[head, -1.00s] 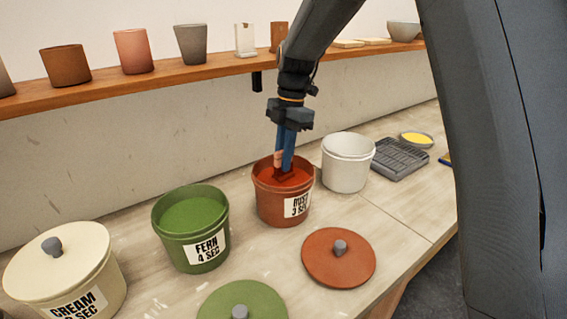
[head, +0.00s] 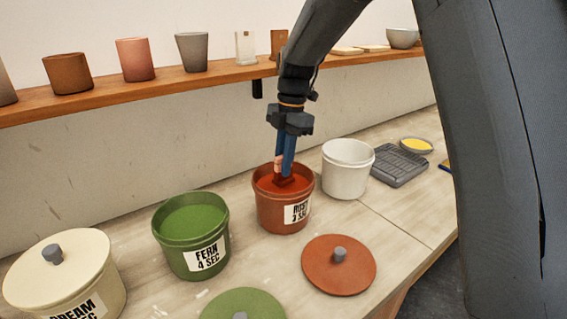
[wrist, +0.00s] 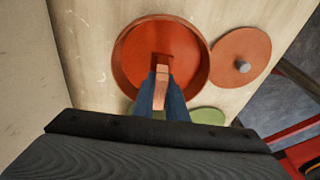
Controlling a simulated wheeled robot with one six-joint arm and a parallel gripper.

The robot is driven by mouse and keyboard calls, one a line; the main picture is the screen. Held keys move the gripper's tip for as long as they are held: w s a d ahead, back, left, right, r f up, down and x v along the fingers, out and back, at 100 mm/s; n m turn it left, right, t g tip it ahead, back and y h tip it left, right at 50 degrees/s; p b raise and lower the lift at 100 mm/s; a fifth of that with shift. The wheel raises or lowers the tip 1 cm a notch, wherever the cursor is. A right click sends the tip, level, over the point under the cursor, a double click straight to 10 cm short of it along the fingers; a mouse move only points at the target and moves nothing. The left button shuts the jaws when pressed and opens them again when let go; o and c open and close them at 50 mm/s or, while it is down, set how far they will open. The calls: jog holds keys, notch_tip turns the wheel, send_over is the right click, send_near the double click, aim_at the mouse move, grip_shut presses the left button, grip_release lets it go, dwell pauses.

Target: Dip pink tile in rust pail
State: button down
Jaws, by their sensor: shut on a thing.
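The rust pail (head: 284,212) stands open on the bench, its label partly readable, with red-brown glaze inside. My gripper (head: 284,160) points down over its mouth, shut on the pink tile (head: 278,163). The tile's upper part is pink beside the blue fingers. Its lower end looks dark red and is down inside the pail, at or in the glaze; the exact depth is hard to tell. In the wrist view, the tile (wrist: 160,90) stands out between the fingers (wrist: 160,104), its far end against the glaze of the rust pail (wrist: 122,58).
The rust lid (head: 338,270) lies in front of the pail. A green fern pail (head: 190,250) stands open to the left, a white pail (head: 347,175) close to the right. A lidded cream pail (head: 62,268), a green lid (head: 243,302) and a grey tray (head: 400,165) are farther off.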

jog(key=shift+r+p, duration=1.55)
jog(key=shift+r, duration=0.95)
